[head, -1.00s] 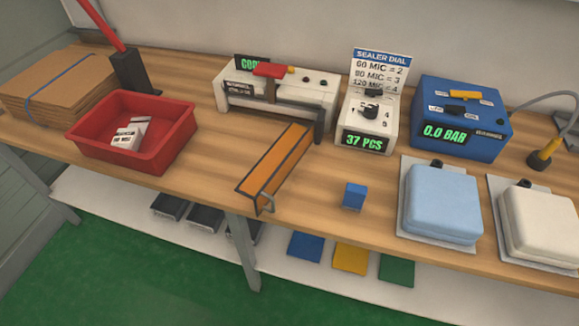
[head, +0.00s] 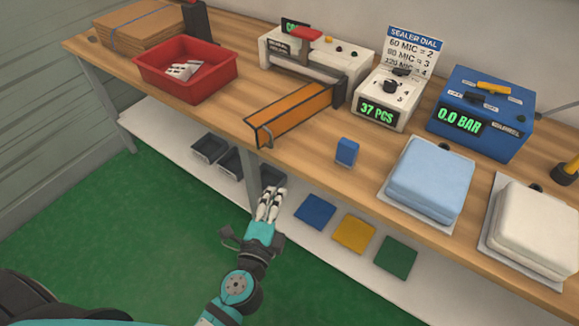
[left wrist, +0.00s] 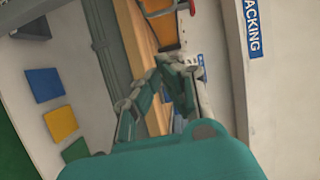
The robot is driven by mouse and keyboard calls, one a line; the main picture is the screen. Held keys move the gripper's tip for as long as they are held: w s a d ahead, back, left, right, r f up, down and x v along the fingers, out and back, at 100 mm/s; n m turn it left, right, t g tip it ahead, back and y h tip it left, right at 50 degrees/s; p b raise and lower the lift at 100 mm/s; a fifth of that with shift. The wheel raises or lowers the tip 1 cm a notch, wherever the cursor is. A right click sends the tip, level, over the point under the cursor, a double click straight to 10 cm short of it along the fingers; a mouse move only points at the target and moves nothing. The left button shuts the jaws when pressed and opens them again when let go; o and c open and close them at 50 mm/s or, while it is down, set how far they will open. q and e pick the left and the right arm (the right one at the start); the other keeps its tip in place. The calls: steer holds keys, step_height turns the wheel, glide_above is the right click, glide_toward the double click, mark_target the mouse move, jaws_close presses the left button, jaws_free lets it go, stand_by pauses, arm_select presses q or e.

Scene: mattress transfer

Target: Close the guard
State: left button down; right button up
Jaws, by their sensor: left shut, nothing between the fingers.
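The orange guard (head: 293,113), dark-framed with a metal handle (head: 265,136) at its near end, sticks out from the white sealer (head: 340,68) toward the bench's front edge. It stands swung away from the sealer's front. The sealer has a red-topped lever (head: 306,34). My left gripper (head: 271,192) is shut and empty, in front of the bench and below its top, apart from the guard handle. Its fingers (left wrist: 165,68) also show in the left wrist view, with an orange patch beyond them that I cannot identify surely. My right gripper is out of view.
A red bin (head: 186,85) with white pieces stands left of the guard. A blue block (head: 347,151) lies right of it near the edge. Further right are a dial box (head: 386,98), a blue pressure box (head: 480,112) and two cushions. A lower shelf (head: 190,140) holds trays and coloured squares.

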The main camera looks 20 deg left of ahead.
arm_select(q)
steer(key=w+a+p, duration=0.1)
steer(key=w, duration=0.3)
steer(key=w+a+p, duration=0.1)
steer(key=w, duration=0.3)
steer(key=w+a+p, duration=0.1)
steer(key=w+p, duration=0.1)
steer(key=w, duration=0.3)
steer(key=shift+a+r, duration=0.25)
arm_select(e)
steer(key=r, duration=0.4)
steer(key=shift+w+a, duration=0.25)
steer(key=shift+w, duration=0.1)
